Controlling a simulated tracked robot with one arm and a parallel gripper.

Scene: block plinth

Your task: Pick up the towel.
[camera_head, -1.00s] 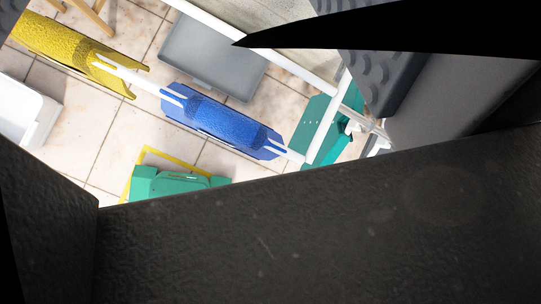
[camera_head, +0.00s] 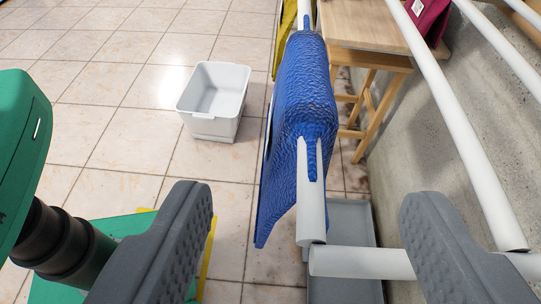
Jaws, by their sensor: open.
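A blue textured towel (camera_head: 300,90) hangs folded over a white rail (camera_head: 311,210) in the middle of the camera view, with its long side hanging down on the left. A yellow towel (camera_head: 285,42) hangs farther along the same rail, mostly hidden behind the blue one. My gripper (camera_head: 308,197) is open and empty, with one grey finger at the lower left and the other at the lower right. The near end of the blue towel and the rail appear between and beyond the fingers. I cannot tell the exact gap to the towel.
A white pipe (camera_head: 360,263) crosses from the rail to another sloping rail (camera_head: 455,120) beside a concrete wall (camera_head: 430,150). A grey tray (camera_head: 350,225) lies below. A wooden table (camera_head: 365,30) stands behind, right. A white bin (camera_head: 215,100) stands on open tiled floor, left.

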